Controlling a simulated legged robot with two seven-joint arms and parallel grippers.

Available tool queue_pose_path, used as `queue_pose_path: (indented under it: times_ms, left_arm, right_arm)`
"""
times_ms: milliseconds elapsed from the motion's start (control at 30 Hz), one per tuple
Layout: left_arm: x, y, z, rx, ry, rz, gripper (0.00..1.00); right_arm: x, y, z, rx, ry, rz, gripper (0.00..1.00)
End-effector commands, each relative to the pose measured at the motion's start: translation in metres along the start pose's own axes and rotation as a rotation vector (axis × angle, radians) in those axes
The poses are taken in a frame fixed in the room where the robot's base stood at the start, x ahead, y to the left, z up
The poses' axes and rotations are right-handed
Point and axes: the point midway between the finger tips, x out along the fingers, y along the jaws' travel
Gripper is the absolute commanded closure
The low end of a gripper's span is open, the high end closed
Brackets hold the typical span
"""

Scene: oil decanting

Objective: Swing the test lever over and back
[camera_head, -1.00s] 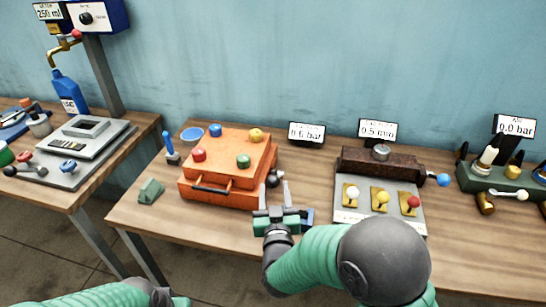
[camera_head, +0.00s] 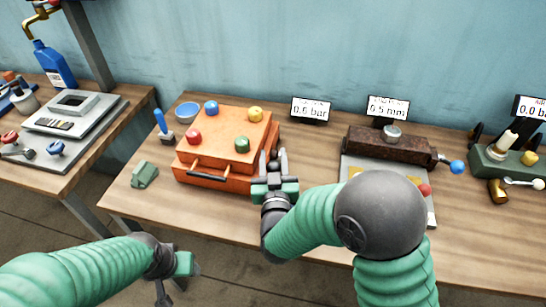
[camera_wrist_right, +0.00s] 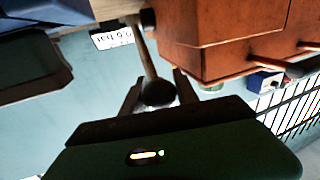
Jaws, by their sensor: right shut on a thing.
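The test lever, a thin rod with a black ball knob (camera_wrist_right: 158,93), is on the right side of the orange box (camera_head: 225,145). In the right wrist view the knob sits between the two fingers of my right gripper (camera_wrist_right: 158,95), and the rod runs up from it in the picture. In the head view my right gripper (camera_head: 273,163) is shut on the knob (camera_head: 273,166), which is mostly hidden between the fingers. My left gripper (camera_head: 172,288) is low at the left, in front of the table, partly cut off; its jaw state is unclear.
The box carries several coloured knobs and a front handle (camera_head: 206,177). A display (camera_head: 311,109) reading 0.6 bar stands behind it. A brown-topped device (camera_head: 390,146) with a blue-knobbed lever is right, partly behind my arm. A green block (camera_head: 144,174) lies left.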

Motion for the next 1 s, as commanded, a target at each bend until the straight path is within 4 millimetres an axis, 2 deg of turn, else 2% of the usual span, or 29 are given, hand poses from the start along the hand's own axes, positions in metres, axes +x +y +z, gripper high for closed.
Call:
queue_pose_path:
  times_ms: [100, 1000]
  left_arm:
    - [0.0002, 0.0000, 0.0000, 0.000, 0.000, 0.000, 0.43]
    - [0.0003, 0.0001, 0.0000, 0.000, 0.000, 0.000, 0.43]
  right_arm:
    - [0.0003, -0.0008, 0.0010, 0.000, -0.002, -0.002, 1.00]
    - [0.0001, -0.0008, 0.0019, 0.000, -0.005, -0.002, 1.00]
